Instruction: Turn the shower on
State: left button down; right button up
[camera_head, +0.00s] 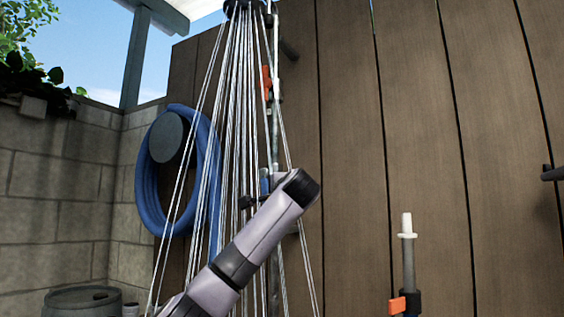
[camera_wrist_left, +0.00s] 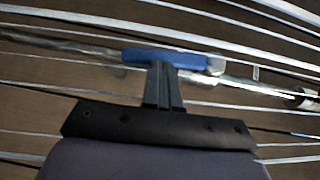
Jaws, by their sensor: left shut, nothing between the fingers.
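The shower head (camera_head: 248,5) is at the top of the head view, cut by the edge. Many thin white streams (camera_head: 240,100) fall from it, so water is running. A metal pipe (camera_head: 275,135) runs down the wooden wall. It carries an orange-red lever (camera_head: 267,83) high up and a blue lever (camera_head: 264,182) lower down. In the left wrist view, the blue lever (camera_wrist_left: 180,59) lies across the picture. My left gripper (camera_wrist_left: 160,66) is shut and empty, its fingertips at the blue lever's near edge; I cannot tell whether they touch. My right gripper is out of view.
A blue hose (camera_head: 143,180) hangs coiled on a round dark holder at left. A barrel (camera_head: 82,301) stands at lower left by the block wall (camera_head: 50,220). A post with a white top and orange lever (camera_head: 397,304) stands at right. The wooden wall (camera_head: 420,120) is close behind.

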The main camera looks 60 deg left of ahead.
pick_arm(q)
jog(key=shift+s+a+f+m, duration=0.1)
jog(key=shift+a+f+m, duration=0.2)
jog(key=shift+m, duration=0.1)
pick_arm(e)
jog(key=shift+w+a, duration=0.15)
pick_arm(q)
jog(key=shift+r+y, duration=0.1)
jog(key=shift+y, duration=0.2)
